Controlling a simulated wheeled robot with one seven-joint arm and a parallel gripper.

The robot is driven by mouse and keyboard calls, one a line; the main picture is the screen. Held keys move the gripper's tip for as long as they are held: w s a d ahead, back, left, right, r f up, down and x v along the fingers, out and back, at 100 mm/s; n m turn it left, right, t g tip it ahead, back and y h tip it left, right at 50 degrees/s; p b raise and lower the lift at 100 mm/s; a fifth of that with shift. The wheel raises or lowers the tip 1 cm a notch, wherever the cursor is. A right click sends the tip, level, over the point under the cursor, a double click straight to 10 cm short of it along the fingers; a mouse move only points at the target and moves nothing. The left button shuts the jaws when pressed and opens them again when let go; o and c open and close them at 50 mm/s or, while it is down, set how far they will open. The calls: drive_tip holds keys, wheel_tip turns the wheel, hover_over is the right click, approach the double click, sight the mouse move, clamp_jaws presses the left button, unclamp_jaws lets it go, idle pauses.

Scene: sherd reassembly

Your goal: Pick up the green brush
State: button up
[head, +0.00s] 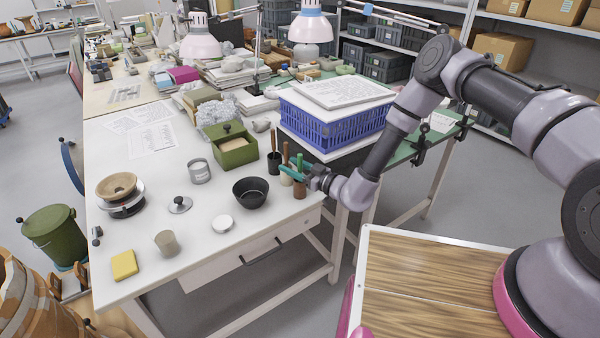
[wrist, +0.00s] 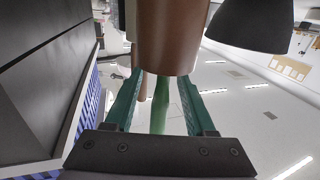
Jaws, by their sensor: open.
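The green brush (head: 300,160) stands upright in a brown cup (head: 300,191) near the table's right front edge. In the wrist view the brush handle (wrist: 160,106) sticks out of the brown cup (wrist: 165,38), and that picture is upside down. My gripper (head: 292,172) reaches in level from the right at the height of the handle. Its teal fingers are apart, with the handle between them in the wrist view (wrist: 162,88). I see a gap on each side of the handle. The brush's lower end is hidden in the cup.
A black cup (head: 274,167) and a pale cup (head: 286,180), both with brown-handled tools, stand close beside the brown cup. A black bowl (head: 250,193) is to the left. A blue basket (head: 330,125) and a green box (head: 236,152) stand behind.

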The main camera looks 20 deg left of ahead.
clamp_jaws()
wheel_tip(320, 180, up, 10)
idle(0.6)
